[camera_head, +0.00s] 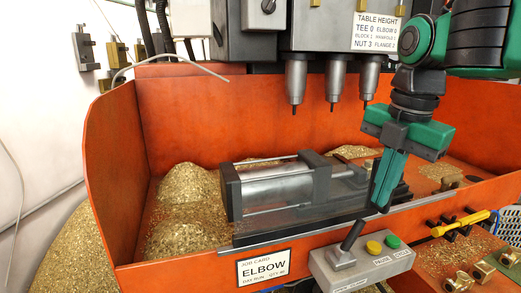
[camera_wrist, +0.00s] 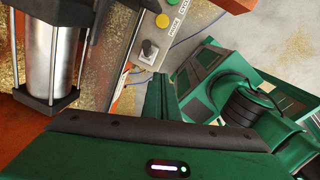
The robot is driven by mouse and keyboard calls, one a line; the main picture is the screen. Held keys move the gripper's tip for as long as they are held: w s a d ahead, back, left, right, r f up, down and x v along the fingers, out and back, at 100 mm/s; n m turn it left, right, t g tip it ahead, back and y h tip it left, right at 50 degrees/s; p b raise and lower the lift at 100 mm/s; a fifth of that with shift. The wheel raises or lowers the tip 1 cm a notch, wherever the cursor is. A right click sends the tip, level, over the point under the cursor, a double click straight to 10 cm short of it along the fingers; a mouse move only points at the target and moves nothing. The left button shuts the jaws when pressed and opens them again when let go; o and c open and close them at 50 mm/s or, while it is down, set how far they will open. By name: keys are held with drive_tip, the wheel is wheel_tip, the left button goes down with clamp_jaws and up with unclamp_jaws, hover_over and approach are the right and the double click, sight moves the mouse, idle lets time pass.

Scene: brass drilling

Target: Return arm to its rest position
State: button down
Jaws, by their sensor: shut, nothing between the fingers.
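My arm comes in from the upper right in the head view. My gripper (camera_head: 383,207) points down, shut and empty, its green fingers together. It is in front of the right end of the grey cylinder clamp (camera_head: 278,187), above the orange front edge and close to the control box. I cannot tell if it touches anything. In the wrist view the shut green fingers (camera_wrist: 160,82) show at the middle, with the control box beyond them and the cylinder (camera_wrist: 55,50) at the upper left.
A control box (camera_head: 358,265) with a lever and two buttons is on the front edge. Three drill spindles (camera_head: 332,88) hang above the orange tray (camera_head: 115,185). Brass chips (camera_head: 188,188) lie in heaps. A yellow-handled tool (camera_head: 460,223) and brass parts (camera_head: 484,272) are at the right.

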drive_tip(key=s+d+f+m, duration=0.7)
drive_tip(key=d+f+m, duration=0.1)
drive_tip(key=m, duration=0.7)
drive_tip(key=s+d+f+m+g, duration=0.1)
drive_tip(key=s+d+f+m, duration=0.5)
drive_tip(key=f+m, duration=0.4)
drive_tip(key=d+m, duration=0.1)
drive_tip(key=m, duration=0.4)
drive_tip(key=shift+s+d+f+m, duration=0.3)
drive_tip(key=shift+s+d+f, duration=0.05)
drive_tip(key=shift+s, duration=0.05)
drive_tip(key=shift+w+f+g, duration=0.25)
drive_tip(key=shift+w+g, duration=0.05)
drive_tip(key=shift+w, duration=0.3)
